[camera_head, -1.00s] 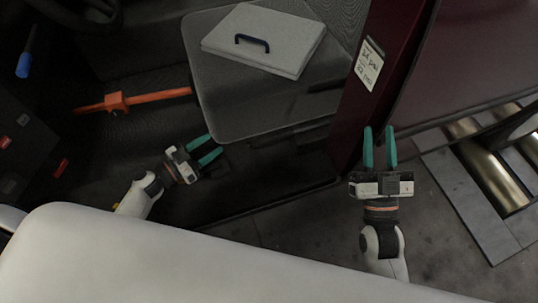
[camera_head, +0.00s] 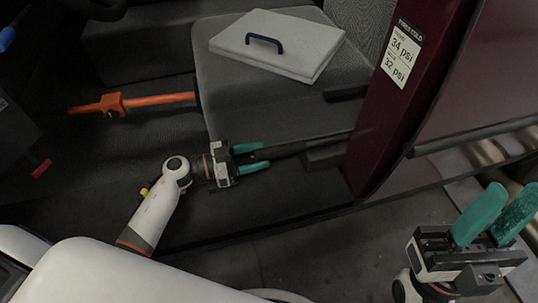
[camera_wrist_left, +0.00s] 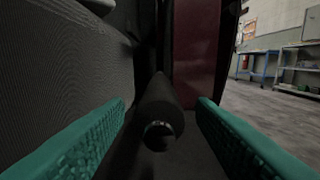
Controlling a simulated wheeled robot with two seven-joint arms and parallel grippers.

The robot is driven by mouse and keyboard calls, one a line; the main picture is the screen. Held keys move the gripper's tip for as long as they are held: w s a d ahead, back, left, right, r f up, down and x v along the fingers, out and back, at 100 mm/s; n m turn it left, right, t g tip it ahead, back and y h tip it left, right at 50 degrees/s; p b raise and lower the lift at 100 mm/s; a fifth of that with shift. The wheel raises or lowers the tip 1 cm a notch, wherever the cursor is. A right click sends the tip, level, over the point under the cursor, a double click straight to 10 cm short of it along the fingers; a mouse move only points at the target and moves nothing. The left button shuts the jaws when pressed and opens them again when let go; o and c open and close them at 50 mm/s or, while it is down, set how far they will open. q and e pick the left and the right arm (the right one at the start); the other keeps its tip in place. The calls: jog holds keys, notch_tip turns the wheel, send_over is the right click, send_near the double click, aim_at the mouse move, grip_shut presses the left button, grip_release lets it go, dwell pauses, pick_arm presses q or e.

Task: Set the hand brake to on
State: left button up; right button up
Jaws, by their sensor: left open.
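The hand brake is a dark lever with a round grip (camera_wrist_left: 160,105). In the left wrist view its end faces me between my two teal fingers, with gaps on both sides. In the head view a dark bar (camera_head: 300,147) low beside the seat looks like this lever; on or off cannot be told. My left gripper (camera_head: 265,156) is open and points right at the bar's near end, not closed on it. My right gripper (camera_head: 511,199) is open and empty at the lower right, outside the car's sill.
The grey seat (camera_head: 235,110) carries a light flat case (camera_head: 285,60) with a blue handle. An orange bar (camera_head: 150,100) lies left of the seat. The dark red door pillar (camera_head: 375,130) with a pressure label (camera_head: 402,55) stands to the right. Dark floor (camera_head: 270,205) is clear below the seat.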

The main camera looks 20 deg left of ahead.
aim_at(269, 153)
pick_arm(q)
jog(key=shift+b+x, duration=0.35)
jog(key=shift+x, duration=1.5)
grip_shut()
